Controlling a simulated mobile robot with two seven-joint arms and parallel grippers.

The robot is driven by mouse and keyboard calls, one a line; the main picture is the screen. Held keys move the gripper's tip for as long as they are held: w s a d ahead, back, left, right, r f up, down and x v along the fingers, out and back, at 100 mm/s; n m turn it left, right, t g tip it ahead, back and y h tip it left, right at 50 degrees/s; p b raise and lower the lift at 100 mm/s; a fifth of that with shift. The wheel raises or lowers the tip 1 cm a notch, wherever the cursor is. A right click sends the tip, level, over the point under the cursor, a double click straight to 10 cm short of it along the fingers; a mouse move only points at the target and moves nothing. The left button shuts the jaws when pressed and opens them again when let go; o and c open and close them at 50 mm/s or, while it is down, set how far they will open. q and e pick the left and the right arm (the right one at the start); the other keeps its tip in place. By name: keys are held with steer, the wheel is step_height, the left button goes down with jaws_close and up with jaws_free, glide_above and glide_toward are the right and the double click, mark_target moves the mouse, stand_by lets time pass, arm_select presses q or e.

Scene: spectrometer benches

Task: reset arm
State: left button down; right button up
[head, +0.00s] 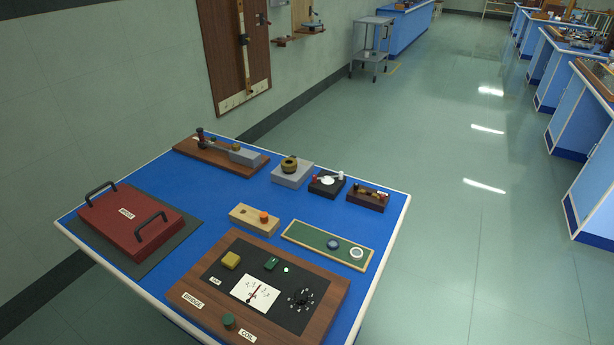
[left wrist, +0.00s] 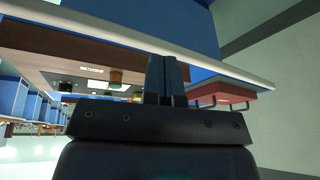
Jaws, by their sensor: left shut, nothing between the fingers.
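My left gripper (left wrist: 167,78) shows in the left wrist view with its two dark fingers together and nothing between them. It is clear of the bench objects, and the white-edged rim of the blue bench (left wrist: 130,36) crosses behind its fingertips. The wooden bridge panel (left wrist: 45,54) is left of the fingers in that view, and the red case (left wrist: 232,97) is right of them. Neither gripper shows in the head view. My right gripper is in no view.
In the head view the blue bench (head: 212,223) holds the red case (head: 122,215), the bridge panel (head: 326,305), a green board (head: 310,240) and several small instruments. A wall board (head: 224,50) hangs behind. Open floor (head: 450,240) lies to the right.

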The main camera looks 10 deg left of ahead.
arm_select(q)
steer(key=shift+w+d+f+m+t+h, duration=0.1)
steer(key=shift+w+f+m+t+h, duration=0.05)
steer(key=shift+w+f+t, duration=1.35)
steer(key=shift+w+f+m+t+h, duration=0.1)
steer(key=shift+w+f+m+t, duration=0.1)
steer(key=shift+w+f+t, duration=1.3)
steer(key=shift+w+d+f+m+t+h, duration=0.15)
steer(key=shift+w+f+t, duration=0.75)
steer(key=shift+f, duration=1.15)
